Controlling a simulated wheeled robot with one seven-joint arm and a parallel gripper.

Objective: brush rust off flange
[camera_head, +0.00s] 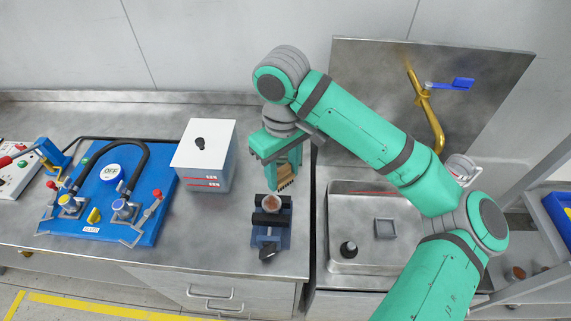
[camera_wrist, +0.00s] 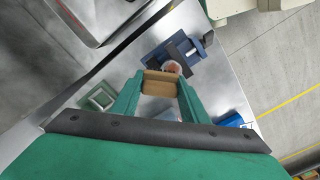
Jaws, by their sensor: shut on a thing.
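The flange (camera_head: 272,203) is a small round rusty-brown piece held in a dark-jawed blue vise (camera_head: 270,238) near the counter's right edge. In the wrist view the flange (camera_wrist: 173,67) shows just beyond the brush, partly covered, with the blue vise (camera_wrist: 200,42) around it. My gripper (camera_head: 284,180) is shut on a wooden brush (camera_head: 287,184), bristles facing down. In the wrist view the brush (camera_wrist: 160,84) is a tan block between the fingers. It is just above and behind the flange; I cannot tell whether the bristles touch it.
A white box (camera_head: 204,160) stands left of my gripper. A blue pump board (camera_head: 110,195) with a black hose lies further left. A sink (camera_head: 345,255) with a brass tap (camera_head: 425,100) is at the right. The counter in front of the box is clear.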

